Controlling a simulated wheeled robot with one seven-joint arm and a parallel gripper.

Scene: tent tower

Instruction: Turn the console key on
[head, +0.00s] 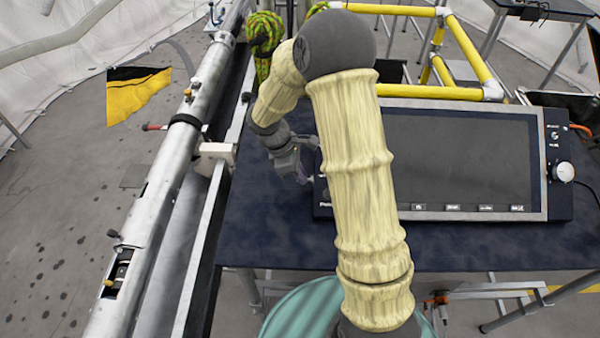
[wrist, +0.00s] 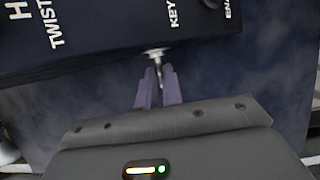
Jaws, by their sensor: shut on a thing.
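The console (head: 440,160) is a dark box with a large blank screen on a dark blue table. Its left end also fills the top of the wrist view (wrist: 110,30), with white lettering that includes "KEY" and "TWIST". The key (wrist: 154,53) is a small metal piece in the console face by the "KEY" label. My gripper (wrist: 160,75) has its two purple fingers shut on the key. In the head view my gripper (head: 303,178) is at the console's left edge, and my arm hides the key there. The key's turn angle is hard to tell.
The blue table (head: 400,240) has bare room in front of the console. A long metal tube (head: 190,130) runs along its left side. Yellow frame bars (head: 430,90) stand behind, with a green-yellow rope (head: 265,32). A knob (head: 563,172) is at the console's right end.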

